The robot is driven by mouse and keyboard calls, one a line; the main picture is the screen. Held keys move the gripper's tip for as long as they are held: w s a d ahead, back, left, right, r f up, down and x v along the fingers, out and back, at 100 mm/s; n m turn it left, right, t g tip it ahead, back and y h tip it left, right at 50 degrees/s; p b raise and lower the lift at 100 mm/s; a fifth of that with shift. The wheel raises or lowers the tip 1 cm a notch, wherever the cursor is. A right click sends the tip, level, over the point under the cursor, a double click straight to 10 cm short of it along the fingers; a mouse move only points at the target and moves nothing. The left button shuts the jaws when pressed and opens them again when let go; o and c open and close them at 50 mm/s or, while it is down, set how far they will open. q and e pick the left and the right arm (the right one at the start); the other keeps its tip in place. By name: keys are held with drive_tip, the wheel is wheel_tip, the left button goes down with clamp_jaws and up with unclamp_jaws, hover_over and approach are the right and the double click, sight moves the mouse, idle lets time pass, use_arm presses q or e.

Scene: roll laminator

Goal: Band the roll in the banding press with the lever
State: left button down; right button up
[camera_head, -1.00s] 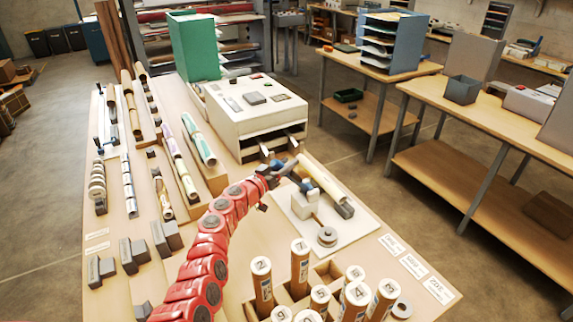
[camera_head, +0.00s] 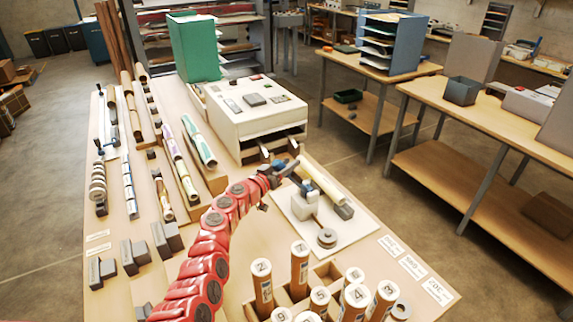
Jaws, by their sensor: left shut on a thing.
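The banding press stands on a white base plate (camera_head: 342,232) near the right edge of the table. It has a pale block (camera_head: 303,207) with a dark lever (camera_head: 303,186) at its top. A cream roll (camera_head: 322,183) lies behind the block, slanting down to a dark grey end piece (camera_head: 344,212). My left gripper (camera_head: 287,170) is shut at the upper left of the press, at the lever's end. Its fingers are small and dark, and the exact contact is hard to see. My right gripper is not in view.
The white laminator (camera_head: 255,105) stands just behind the press. Numbered tubes (camera_head: 300,262) stand upright in a wooden rack in front. Racks of rolls (camera_head: 175,165) fill the left of the table. A grey disc (camera_head: 327,237) lies on the plate's front.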

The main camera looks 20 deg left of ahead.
use_arm(q)
drive_tip(key=w+d+r+m+g+p, duration=0.1)
drive_tip(key=w+d+r+g+p, duration=0.1)
drive_tip(key=p, duration=0.1)
drive_tip(key=shift+w+d+y+p, duration=0.15)
drive_tip(key=shift+y+p, duration=0.25)
drive_tip(key=w+d+g+y+b, duration=0.1)
drive_tip(key=w+d+b, duration=0.1)
drive_tip(key=b, duration=0.1)
drive_tip(key=w+d+m+g+y+b, duration=0.1)
drive_tip(key=w+d+g+b, duration=0.1)
drive_tip(key=b, duration=0.1)
drive_tip(key=shift+w, duration=0.1)
drive_tip(key=shift+d, duration=0.1)
drive_tip(key=shift+c, duration=2.2)
unclamp_jaws()
drive_tip(key=shift+f, duration=0.1)
